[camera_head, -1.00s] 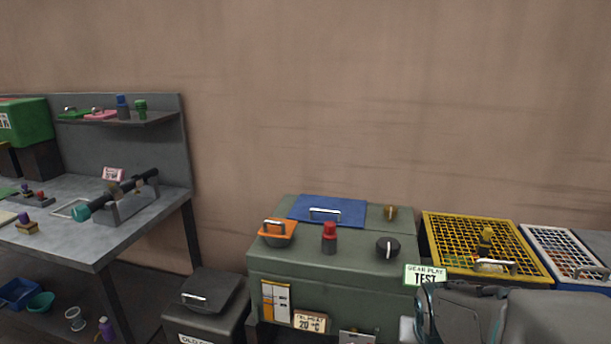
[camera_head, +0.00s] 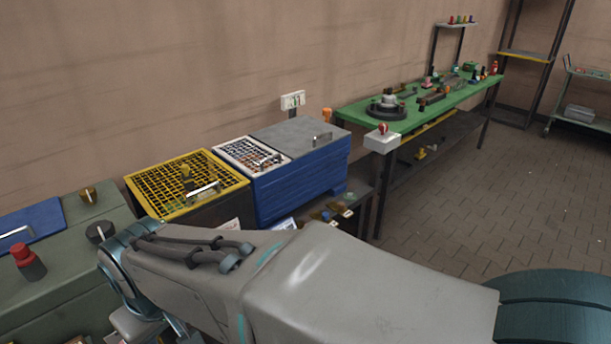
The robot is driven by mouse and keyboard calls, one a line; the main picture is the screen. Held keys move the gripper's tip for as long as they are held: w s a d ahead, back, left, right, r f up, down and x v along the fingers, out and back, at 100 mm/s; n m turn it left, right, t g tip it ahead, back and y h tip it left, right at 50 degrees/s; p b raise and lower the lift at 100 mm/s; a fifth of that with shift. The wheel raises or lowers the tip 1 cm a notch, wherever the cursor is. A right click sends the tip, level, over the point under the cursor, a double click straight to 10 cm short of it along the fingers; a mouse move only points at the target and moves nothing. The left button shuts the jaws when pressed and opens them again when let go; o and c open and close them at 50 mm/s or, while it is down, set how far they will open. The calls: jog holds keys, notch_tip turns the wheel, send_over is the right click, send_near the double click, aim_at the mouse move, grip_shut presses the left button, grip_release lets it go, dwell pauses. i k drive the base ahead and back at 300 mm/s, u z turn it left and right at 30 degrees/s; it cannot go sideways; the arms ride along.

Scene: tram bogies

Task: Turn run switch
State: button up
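No label marks a run switch in the current head view, so I cannot tell which control it is. A black round knob (camera_head: 100,232) with a pale pointer sits on top of the green machine (camera_head: 62,265) at the left. A brass knob (camera_head: 88,194) is behind it, and a red-topped knob (camera_head: 27,261) is to its left. A small white box (camera_head: 382,141) with a red knob (camera_head: 382,128) is at the near corner of the green bench. My arm crosses the lower middle, its bend close in front of the black knob in the picture. My gripper is not visible.
A yellow mesh-topped box (camera_head: 187,185) and a blue chest (camera_head: 303,180) with a white mesh tray stand right of the machine. A long green bench (camera_head: 440,103) holds several tools. The tiled floor (camera_head: 490,195) at the right is open.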

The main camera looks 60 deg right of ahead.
aim_at(383, 127)
jog(key=z, duration=3)
jog(key=i, duration=1.75)
jog(key=u, duration=0.15)
jog(key=i, duration=1.5)
jog(key=u, duration=0.8)
